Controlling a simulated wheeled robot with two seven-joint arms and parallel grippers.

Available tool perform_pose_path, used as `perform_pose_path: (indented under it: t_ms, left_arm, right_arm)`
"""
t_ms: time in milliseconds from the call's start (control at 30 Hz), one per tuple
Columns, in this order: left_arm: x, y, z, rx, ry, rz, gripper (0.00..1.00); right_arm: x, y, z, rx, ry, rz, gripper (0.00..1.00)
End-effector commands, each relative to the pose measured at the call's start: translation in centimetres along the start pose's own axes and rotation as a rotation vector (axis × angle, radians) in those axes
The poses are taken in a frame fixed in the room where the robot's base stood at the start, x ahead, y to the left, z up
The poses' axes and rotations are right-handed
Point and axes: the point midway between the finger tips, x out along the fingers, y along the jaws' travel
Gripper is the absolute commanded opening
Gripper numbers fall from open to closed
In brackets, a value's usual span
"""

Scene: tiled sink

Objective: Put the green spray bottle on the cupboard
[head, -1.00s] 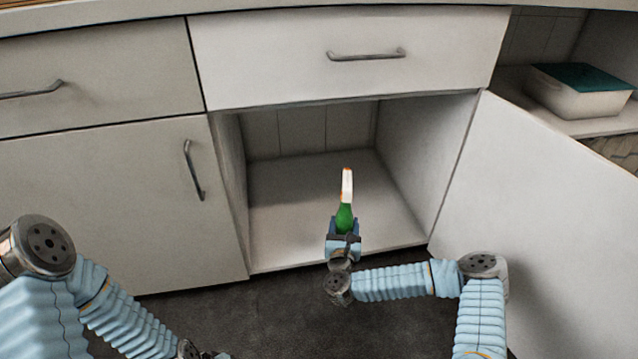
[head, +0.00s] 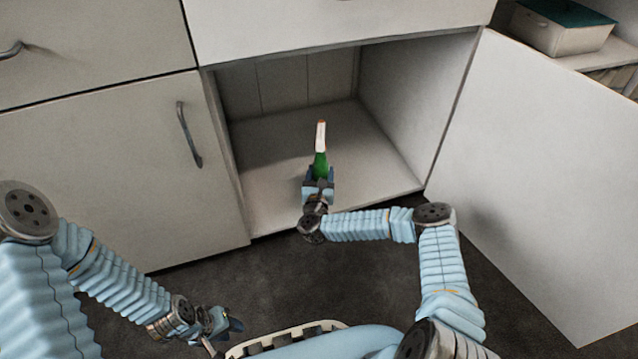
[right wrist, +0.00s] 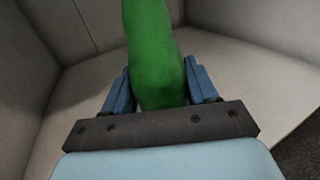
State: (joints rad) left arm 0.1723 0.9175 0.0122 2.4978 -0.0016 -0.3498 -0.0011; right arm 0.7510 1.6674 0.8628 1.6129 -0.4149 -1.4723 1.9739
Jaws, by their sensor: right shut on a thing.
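The green spray bottle (head: 320,162) with a white nozzle is upright at the mouth of the open cupboard (head: 365,150). My right gripper (head: 319,178) is shut on its lower part. In the right wrist view the bottle's green body (right wrist: 154,55) stands between the two blue fingers (right wrist: 158,88), with the cupboard's floor and walls behind it. Whether the bottle's base touches the cupboard floor is hidden by the gripper. My left gripper (head: 232,326) is low over the dark floor, away from the cupboard; its fingers are too small to tell open or shut.
The cupboard door (head: 545,170) stands open on the right. A closed door with a handle (head: 188,135) is on the left, and a drawer front (head: 330,22) is above. The cupboard interior is empty.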

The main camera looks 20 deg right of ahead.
Motion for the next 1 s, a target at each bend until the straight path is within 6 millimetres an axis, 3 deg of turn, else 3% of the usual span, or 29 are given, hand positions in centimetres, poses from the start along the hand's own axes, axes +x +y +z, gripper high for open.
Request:
perform_pose_path:
  t_ms: [167,400,800,833,967,1000]
  left_arm:
    - [0.4,-0.1,0.0,0.0,0.001,0.0,0.36]
    - [1.2,-0.5,-0.1,-0.001,0.004,0.0,0.36]
    - [1.6,-0.6,-0.1,-0.001,0.005,0.0,0.36]
    - [1.5,-0.6,-0.1,-0.001,0.005,0.0,0.36]
    - [1.4,-0.6,-0.1,-0.001,0.005,0.0,0.36]
    - [1.4,-0.6,-0.1,-0.001,0.005,0.0,0.36]
  right_arm:
    - [0.8,0.4,-0.9,0.001,-0.004,0.0,0.03]
    - [1.1,0.5,-4.0,0.0,-0.003,0.0,0.03]
    - [1.1,0.5,-4.5,0.001,-0.004,0.0,0.03]
    - [1.0,0.5,-4.5,0.001,-0.001,0.0,0.62]
    - [1.0,0.5,-4.5,0.0,-0.001,0.0,0.82]
    - [1.0,0.5,-4.5,0.0,-0.001,0.0,0.83]
